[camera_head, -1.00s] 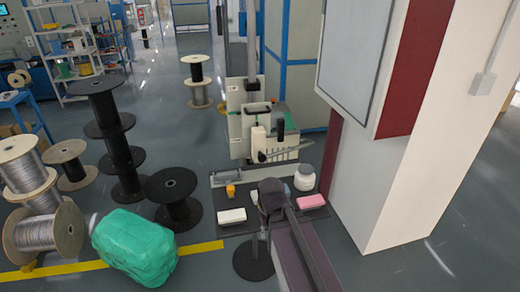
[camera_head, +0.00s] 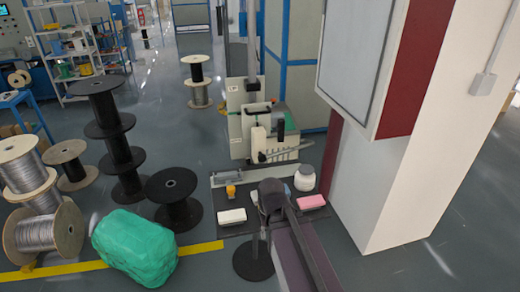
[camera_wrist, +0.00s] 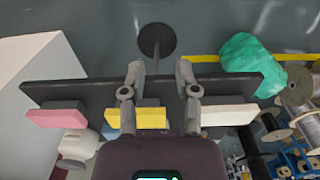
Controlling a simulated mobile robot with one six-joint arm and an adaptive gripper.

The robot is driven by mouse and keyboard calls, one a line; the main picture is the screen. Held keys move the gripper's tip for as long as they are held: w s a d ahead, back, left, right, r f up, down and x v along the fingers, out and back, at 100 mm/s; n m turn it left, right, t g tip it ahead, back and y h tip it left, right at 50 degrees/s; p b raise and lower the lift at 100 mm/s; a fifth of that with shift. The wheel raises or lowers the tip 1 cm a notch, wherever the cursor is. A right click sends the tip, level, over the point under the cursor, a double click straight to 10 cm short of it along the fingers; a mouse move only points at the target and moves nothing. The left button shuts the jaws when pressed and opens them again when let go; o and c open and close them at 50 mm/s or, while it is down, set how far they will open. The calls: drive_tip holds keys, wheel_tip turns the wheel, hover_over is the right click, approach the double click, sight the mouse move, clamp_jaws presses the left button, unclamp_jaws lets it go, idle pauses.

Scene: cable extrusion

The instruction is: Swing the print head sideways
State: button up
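A pale grey-green machine (camera_head: 240,132) stands at the back of the dark table (camera_head: 245,228). A white unit (camera_head: 258,138) with a dark lever on its front looks like the print head, but I cannot be sure. My arm reaches over the table's front edge, short of the machine. In the head view my fingertips are hidden by my arm. In the wrist view my gripper (camera_wrist: 159,85) is open, its two fingers spread apart with nothing between them. The print head does not show in the wrist view.
A white block (camera_head: 232,216), a pink block (camera_head: 311,201), a white jar (camera_head: 305,178) and a small orange item (camera_head: 231,191) stand on the table. A white pillar (camera_head: 415,180) closes off the right. Spools (camera_head: 174,200) and a green bundle (camera_head: 135,248) stand left.

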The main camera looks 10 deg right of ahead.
drive_tip(key=o, duration=0.6)
drive_tip(key=shift+w, duration=0.1)
drive_tip(key=shift+o, duration=0.2)
drive_tip(key=w+r+m+t+y+b, duration=0.1)
drive_tip(key=w+r+t, duration=0.1)
drive_tip(key=w+t, duration=0.2)
drive_tip(key=w+d+r+m+t+y+b, duration=0.1)
drive_tip(key=w+r+m+t+y, duration=0.1)
drive_tip(key=w, duration=0.3)
drive_tip(key=w+d+r+m+t+y+b, duration=0.1)
drive_tip(key=w+r+m+t+y+b, duration=0.1)
drive_tip(key=w+t, duration=0.3)
drive_tip(key=shift+w+d+t, duration=0.1)
drive_tip(key=shift+w+t, duration=0.2)
drive_tip(key=shift+w, duration=0.05)
drive_tip(key=w+d+r+m+t+h, duration=0.1)
drive_tip(key=w+d+r+m+t, duration=0.1)
drive_tip(key=d+r+m+t, duration=0.1)
drive_tip(key=d+r+m, duration=0.1)
drive_tip(key=d, duration=0.1)
drive_tip(key=shift+w+d+t+h+b, duration=0.15)
drive_tip(key=shift+d+t+h+b, duration=0.15)
drive_tip(key=shift+d+h+b, duration=0.1)
drive_tip(key=shift+w+f, duration=0.1)
drive_tip(key=shift+w, duration=0.05)
